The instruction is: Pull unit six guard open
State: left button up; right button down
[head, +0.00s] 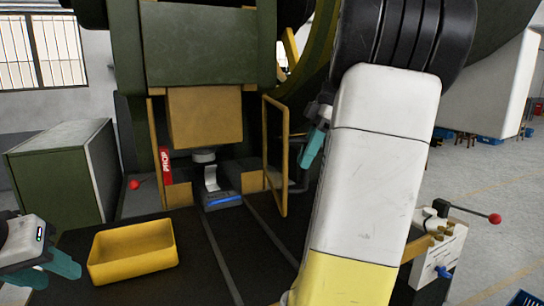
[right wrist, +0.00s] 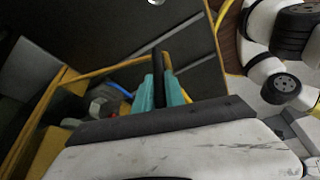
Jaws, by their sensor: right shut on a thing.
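The guard (head: 285,155) is a thin yellow frame on the right side of the press opening in the head view, standing at an angle to the press front. In the right wrist view yellow bars (right wrist: 95,72) run beside the gripper. My right gripper (right wrist: 158,88) is shut on a dark upright bar (right wrist: 158,62), which looks like the guard's handle. In the head view my right arm hides most of that gripper; a teal finger (head: 313,148) shows just right of the frame. My left gripper (head: 48,270) is open and empty at the lower left.
A yellow tray (head: 104,272) sits on the dark table, right of my left gripper. The green press (head: 200,50) stands behind, with a red label (head: 165,165) on the left post. A green cabinet (head: 55,175) is at left. A lever box (head: 440,250) stands at right.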

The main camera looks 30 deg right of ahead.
jog(key=shift+d, duration=0.2)
jog(key=c, duration=1.4)
grip_release()
jog(key=v, duration=0.7)
jog(key=shift+r, duration=0.35)
jog(key=shift+s+d, duration=0.1)
